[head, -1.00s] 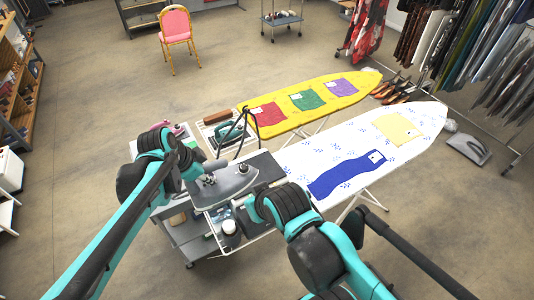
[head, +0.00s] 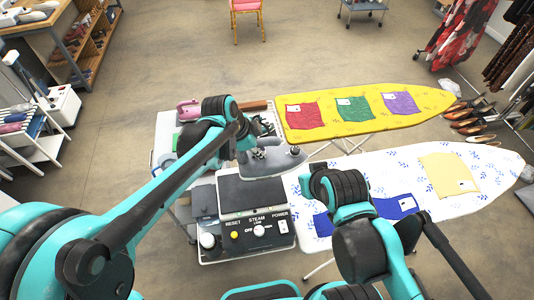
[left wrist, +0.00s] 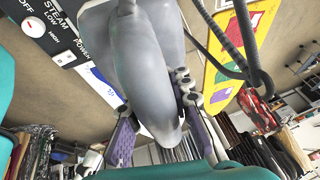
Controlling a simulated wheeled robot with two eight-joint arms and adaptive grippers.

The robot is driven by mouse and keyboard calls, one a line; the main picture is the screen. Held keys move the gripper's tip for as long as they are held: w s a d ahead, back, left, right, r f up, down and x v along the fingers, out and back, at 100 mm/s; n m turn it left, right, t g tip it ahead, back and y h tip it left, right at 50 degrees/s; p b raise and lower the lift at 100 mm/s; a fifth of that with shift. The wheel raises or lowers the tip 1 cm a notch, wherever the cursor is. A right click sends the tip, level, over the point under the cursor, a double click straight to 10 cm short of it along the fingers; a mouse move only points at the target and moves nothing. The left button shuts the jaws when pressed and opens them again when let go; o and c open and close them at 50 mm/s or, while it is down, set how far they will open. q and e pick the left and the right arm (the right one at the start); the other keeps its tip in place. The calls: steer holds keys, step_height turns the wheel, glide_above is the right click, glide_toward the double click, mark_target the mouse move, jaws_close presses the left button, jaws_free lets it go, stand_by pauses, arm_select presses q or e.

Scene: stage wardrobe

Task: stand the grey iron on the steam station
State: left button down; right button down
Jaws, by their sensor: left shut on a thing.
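The grey iron (head: 270,160) is at the back edge of the steam station (head: 250,195), which has a dark top plate and a front panel marked RESET, STEAM and POWER. My left gripper (head: 247,153) is at the left end of the iron, mostly hidden by its own arm in the head view. In the left wrist view the gripper (left wrist: 165,128) has its purple-padded fingers closed on the grey iron (left wrist: 140,70), which fills the middle. I cannot tell whether the iron touches the plate. My right arm shows at the right, but its gripper does not.
A white ironing board (head: 490,195) with blue and yellow cloths stands to the right. A yellow board (head: 440,100) with three coloured cloths stands behind it.

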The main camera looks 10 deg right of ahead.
arm_select(q)
steer(key=a+f, duration=0.2)
steer(key=f, duration=0.1)
steer(key=s+a+f, duration=0.1)
steer(key=a+f, duration=0.2)
steer(key=s+a+f, duration=0.1)
steer(key=a+f, duration=0.2)
steer(key=shift+s+a+f, duration=0.15)
steer(key=shift+a, duration=0.05)
steer(key=shift+s+b, duration=0.1)
steer(key=shift+b, duration=0.2)
steer(key=shift+f, duration=0.1)
steer(key=c, duration=1.4)
jaws_free()
steer(key=shift+o, duration=0.2)
